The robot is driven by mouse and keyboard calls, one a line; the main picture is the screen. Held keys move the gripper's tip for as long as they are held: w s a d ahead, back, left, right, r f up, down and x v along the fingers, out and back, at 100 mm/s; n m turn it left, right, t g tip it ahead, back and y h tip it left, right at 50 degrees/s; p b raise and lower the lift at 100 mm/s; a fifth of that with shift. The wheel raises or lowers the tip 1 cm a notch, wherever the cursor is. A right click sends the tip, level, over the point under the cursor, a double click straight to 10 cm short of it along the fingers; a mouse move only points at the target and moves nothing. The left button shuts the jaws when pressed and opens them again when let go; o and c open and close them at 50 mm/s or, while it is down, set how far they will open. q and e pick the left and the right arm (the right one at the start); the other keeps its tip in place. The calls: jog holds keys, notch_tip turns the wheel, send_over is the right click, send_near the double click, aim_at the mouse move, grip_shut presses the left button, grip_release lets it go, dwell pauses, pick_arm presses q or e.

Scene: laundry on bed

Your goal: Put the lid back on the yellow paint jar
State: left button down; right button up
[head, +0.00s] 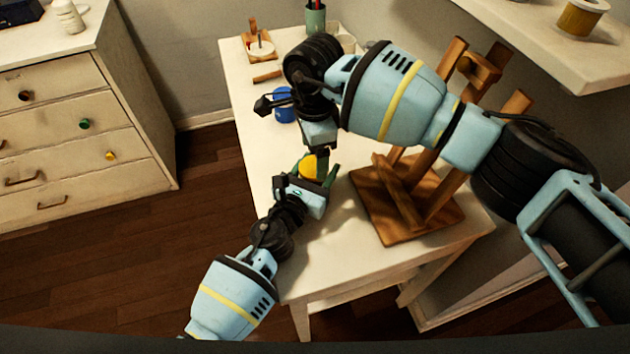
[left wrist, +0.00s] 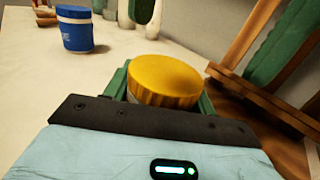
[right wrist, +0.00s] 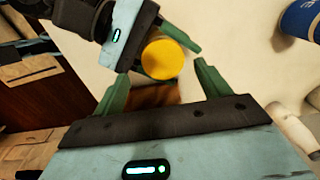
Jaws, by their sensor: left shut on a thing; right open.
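The yellow lid (head: 309,167) is round with a ridged side in the left wrist view (left wrist: 165,78). It sits on top of the jar, whose body is mostly hidden between the green fingers of my left gripper (head: 312,174). My left gripper is shut on the jar at the near part of the table. My right gripper (right wrist: 161,70) is open just above, and the lid (right wrist: 163,59) shows between its fingertips, apparently not clamped. In the head view my right arm partly covers that gripper. Whether the lid is fully seated cannot be told.
A blue jar (head: 284,104) stands farther back on the white table (head: 243,75). A wooden easel (head: 400,238) stands close to the right of the grippers. A green cup of brushes (head: 316,18) and a small wooden stand (head: 259,44) are at the back.

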aim_at(314, 167)
jog(key=shift+r, duration=0.45)
jog(key=shift+d, duration=0.1)
jog(key=shift+c, duration=0.4)
jog(key=shift+w+r+n, duration=0.1)
jog(key=shift+r+n, duration=0.15)
jog(key=shift+n, duration=0.25)
jog(key=n, duration=0.1)
jog(key=r+n, duration=0.1)
jog(key=n, duration=0.2)
jog(key=shift+r, duration=0.25)
jog(key=n, duration=0.2)
jog(key=r+n, duration=0.1)
jog(key=n, duration=0.1)
jog(key=shift+r, duration=0.2)
jog(key=shift+f, duration=4)
